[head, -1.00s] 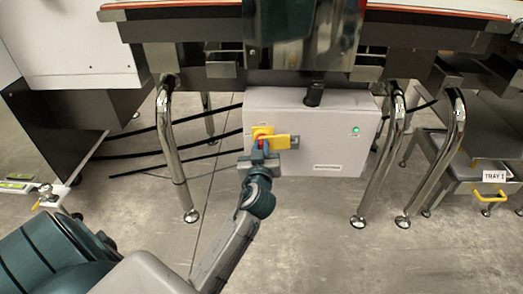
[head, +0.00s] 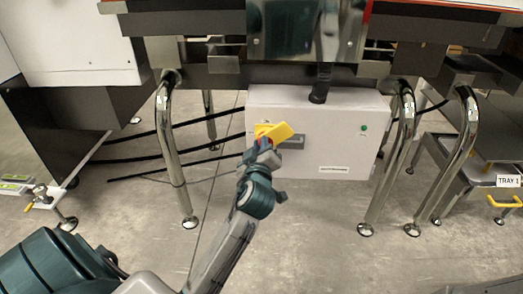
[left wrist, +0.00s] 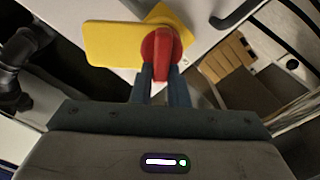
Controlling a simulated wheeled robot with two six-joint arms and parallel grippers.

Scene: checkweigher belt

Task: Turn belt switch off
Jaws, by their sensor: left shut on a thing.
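The belt switch is a red rotary knob with a yellow bar on a pale control box (head: 340,150) under the belt. In the left wrist view the red knob (left wrist: 161,50) sits between my fingers, with the yellow bar (left wrist: 112,45) reaching left from it and a yellow backplate (left wrist: 166,14) behind. In the head view the yellow bar (head: 276,131) tilts up to the right. My left gripper (head: 260,147) is shut on the red knob, mostly hiding it. The box's small green lamp (head: 364,128) looks dark. My right gripper is not in view.
Shiny bent metal legs (head: 169,150) stand left and right of the box. Black cables (head: 140,157) run off to its left. A stand labelled TRAY 1 (head: 508,181) is at the right. The floor below the box is clear.

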